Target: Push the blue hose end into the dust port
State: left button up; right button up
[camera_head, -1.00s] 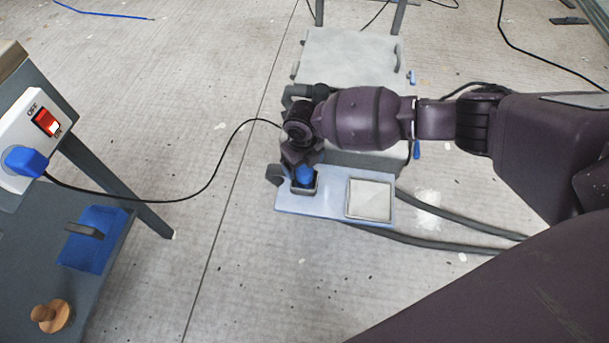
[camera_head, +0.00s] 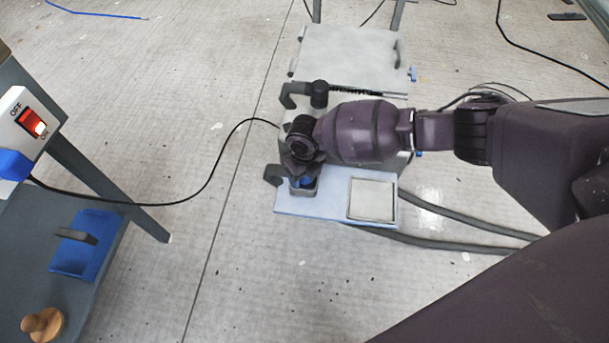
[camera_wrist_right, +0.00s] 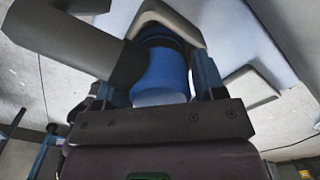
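The blue hose end (camera_head: 306,182) stands at a grey square socket, the dust port (camera_head: 304,190), on the pale blue board. Only a little blue shows in the head view. In the right wrist view the blue hose end (camera_wrist_right: 162,72) is a short cylinder with a paler near face, and its far part sits inside a dark collar. My right gripper (camera_head: 303,172) comes down over it, with one finger on each side; the fingers (camera_wrist_right: 160,88) appear closed against it. How deep it sits is hidden. My left gripper is not in view.
The pale blue board (camera_head: 328,209) also carries a framed square panel (camera_head: 372,199). A dark curved pipe (camera_wrist_right: 75,45) lies beside the socket. Dark hoses (camera_head: 450,225) run right along the floor. At left stands a bench (camera_head: 70,255) with a lit switch box (camera_head: 30,125).

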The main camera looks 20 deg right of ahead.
jog(key=c, duration=0.5)
jog(key=shift+r, duration=0.3)
jog(key=r+p, duration=0.1)
jog(key=r, duration=0.3)
jog(key=r+p, duration=0.1)
jog(key=r, duration=0.2)
jog(key=shift+w+p, duration=0.25)
jog(key=shift+p, duration=0.05)
pick_arm(q)
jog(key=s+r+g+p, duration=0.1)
jog(key=p, duration=0.2)
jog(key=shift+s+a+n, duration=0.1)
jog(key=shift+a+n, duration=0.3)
pick_arm(e)
notch_tip(320, 180, up, 12)
jog(key=shift+s+r, duration=0.2)
jog(key=shift+s, duration=0.05)
pick_arm(q)
jog(key=shift+p, duration=0.3)
